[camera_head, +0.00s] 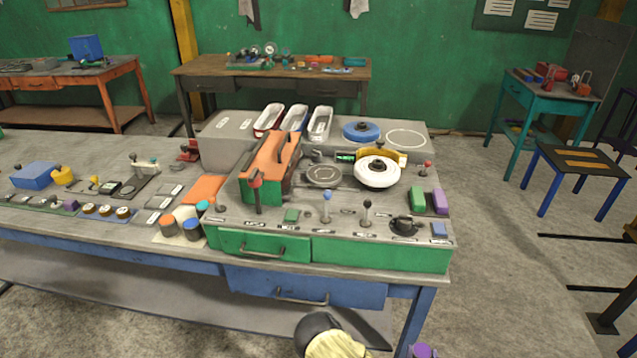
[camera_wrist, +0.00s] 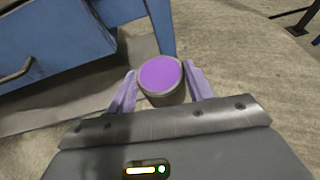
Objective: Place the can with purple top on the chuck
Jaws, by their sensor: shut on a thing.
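The can with purple top (camera_wrist: 160,76) is between the two pale purple fingers of my gripper (camera_wrist: 161,80) in the wrist view, with its purple top facing the camera. My gripper is shut on it. In the head view only the purple top (camera_head: 423,351) shows at the bottom edge, in front of the bench and low, well apart from the machine. A flat round grey disc (camera_head: 323,175), which looks like the chuck, lies on the machine's top with nothing on it. Most of the can's side is hidden.
Levers (camera_head: 326,204) rise along the front panel. Orange, white and blue-topped cans (camera_head: 192,228) stand left. The floor (camera_head: 530,290) at right is mostly clear.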

